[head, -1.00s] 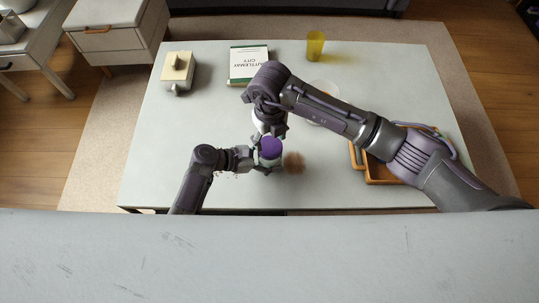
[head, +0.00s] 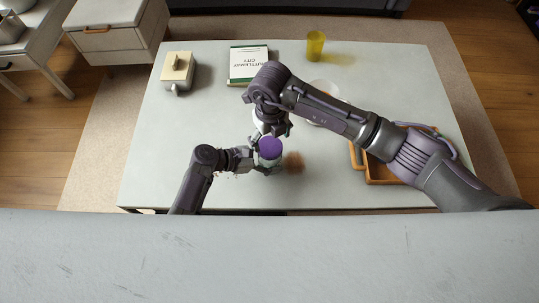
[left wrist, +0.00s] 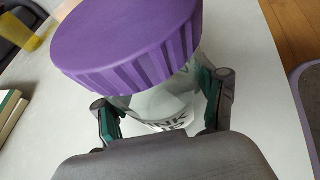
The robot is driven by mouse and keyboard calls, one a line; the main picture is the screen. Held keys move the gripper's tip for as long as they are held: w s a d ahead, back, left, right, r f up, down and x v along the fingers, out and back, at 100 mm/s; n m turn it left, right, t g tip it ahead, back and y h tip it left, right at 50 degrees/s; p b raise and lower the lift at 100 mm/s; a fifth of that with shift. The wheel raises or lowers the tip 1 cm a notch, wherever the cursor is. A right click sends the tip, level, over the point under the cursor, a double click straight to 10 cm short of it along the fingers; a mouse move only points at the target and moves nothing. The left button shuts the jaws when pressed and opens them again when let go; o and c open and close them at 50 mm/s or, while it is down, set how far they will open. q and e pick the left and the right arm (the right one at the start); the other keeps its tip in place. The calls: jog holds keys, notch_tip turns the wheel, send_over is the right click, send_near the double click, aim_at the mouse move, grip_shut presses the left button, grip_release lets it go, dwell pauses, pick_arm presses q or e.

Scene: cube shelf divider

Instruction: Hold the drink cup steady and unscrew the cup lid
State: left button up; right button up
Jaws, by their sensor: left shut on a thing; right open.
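The drink cup (left wrist: 168,103) is a clear body with dark lettering, standing upright on the table. Its purple ribbed lid (head: 270,145) sits on top; the lid also fills the upper left wrist view (left wrist: 130,40). My left gripper (head: 264,161) is shut around the cup's body below the lid, and its fingers show on both sides of the cup in the left wrist view (left wrist: 165,112). My right gripper (head: 272,131) is open, pointing down right beside the lid's far side. Whether it touches the lid cannot be told.
A blurry brown patch (head: 294,162) lies right of the cup. The left front is clear.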

aim_at(270, 147)
pick_arm(q)
jog(key=shift+f, duration=0.15)
pick_arm(e)
jog(key=shift+a, duration=0.2)
pick_arm(q)
jog(key=shift+s, duration=0.1)
pick_arm(e)
jog(key=shift+s+d+f, duration=0.1)
jog(key=shift+f, duration=1.45)
jog(key=shift+s+f, duration=0.1)
jog(key=shift+f, duration=0.2)
